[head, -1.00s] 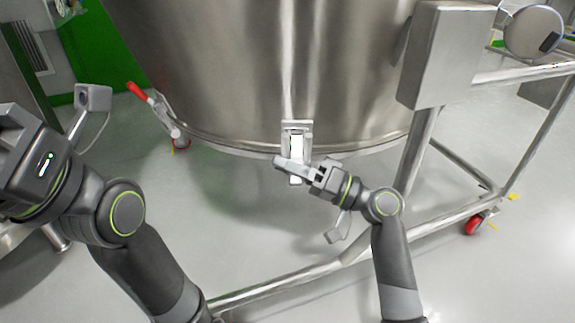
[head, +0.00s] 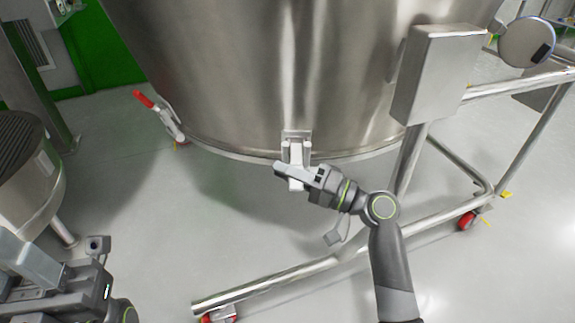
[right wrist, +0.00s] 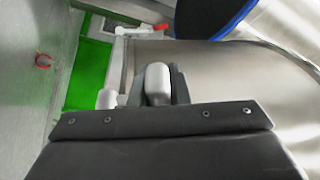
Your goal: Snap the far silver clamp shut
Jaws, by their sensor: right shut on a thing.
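A silver clamp (head: 296,149) is fixed at the bottom rim of the large steel vessel (head: 250,80), in the middle of the head view. Its pale lever hangs down below the rim. My right gripper (head: 292,170) comes in from the right and is shut on this lever. In the right wrist view the rounded pale lever end (right wrist: 158,84) stands between the dark fingers. The fingers hide part of the lever, and I cannot tell how its latch sits. My left gripper (head: 35,275) is at the lower left, partly cut off and apart from the vessel; its jaw opening is unclear.
A steel frame on castors (head: 330,258) runs below and right of the vessel, with a grey box (head: 430,75) above. A round steel vessel (head: 20,170) stands at the left. Open floor lies beneath the rim.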

